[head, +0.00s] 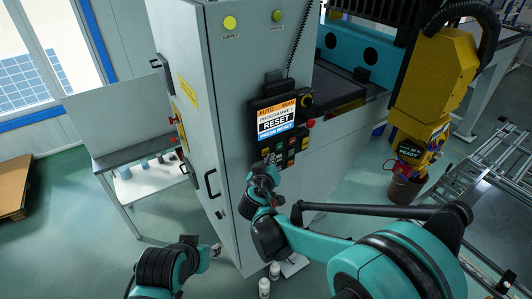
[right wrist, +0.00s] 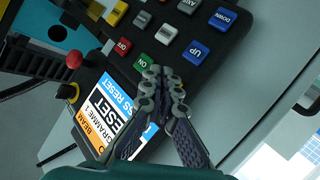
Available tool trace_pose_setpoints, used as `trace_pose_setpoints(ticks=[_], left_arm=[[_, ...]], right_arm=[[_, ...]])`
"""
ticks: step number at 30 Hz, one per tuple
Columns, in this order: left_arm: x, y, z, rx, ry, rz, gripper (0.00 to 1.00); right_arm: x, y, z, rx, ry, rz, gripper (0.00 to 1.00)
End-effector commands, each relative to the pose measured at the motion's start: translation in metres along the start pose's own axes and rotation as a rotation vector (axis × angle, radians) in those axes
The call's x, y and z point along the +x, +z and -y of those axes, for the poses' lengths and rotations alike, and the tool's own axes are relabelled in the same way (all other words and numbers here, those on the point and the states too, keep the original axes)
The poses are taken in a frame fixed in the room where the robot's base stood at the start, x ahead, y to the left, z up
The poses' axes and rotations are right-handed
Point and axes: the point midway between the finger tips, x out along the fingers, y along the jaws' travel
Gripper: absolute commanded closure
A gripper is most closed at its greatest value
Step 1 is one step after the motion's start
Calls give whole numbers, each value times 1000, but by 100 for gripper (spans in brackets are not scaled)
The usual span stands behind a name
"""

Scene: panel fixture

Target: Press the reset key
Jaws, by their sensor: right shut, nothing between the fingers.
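The control panel (head: 281,125) is on the grey cabinet, with a lit screen (head: 276,119) reading RESET and PRESS RESET. Below the screen are several coloured keys. In the right wrist view they include a green key (right wrist: 143,62), a red key (right wrist: 123,45), white keys (right wrist: 165,35) and blue keys marked UP (right wrist: 195,53) and DOWN (right wrist: 223,19). I cannot read which key is marked reset. My right gripper (right wrist: 163,74) is shut and empty, its tips in front of the panel by the green and UP keys; contact cannot be told. My left gripper (head: 214,250) is low left, its fingers unclear.
A red knob (head: 311,123) sticks out at the panel's right edge; it also shows in the wrist view (right wrist: 73,60). A door handle (head: 211,184) juts from the cabinet. A yellow machine head (head: 433,75) stands at the right. White bottles (head: 264,287) are on the floor.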

Motion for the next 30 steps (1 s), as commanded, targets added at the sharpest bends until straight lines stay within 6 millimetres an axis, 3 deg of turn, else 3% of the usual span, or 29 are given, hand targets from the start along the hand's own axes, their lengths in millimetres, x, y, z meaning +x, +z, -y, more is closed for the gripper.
trace_pose_setpoints(ticks=[30], left_arm=[[4, 2, 0, 0, 0, 0, 60]], right_arm=[[8, -6, 6, 0, 0, 0, 100]])
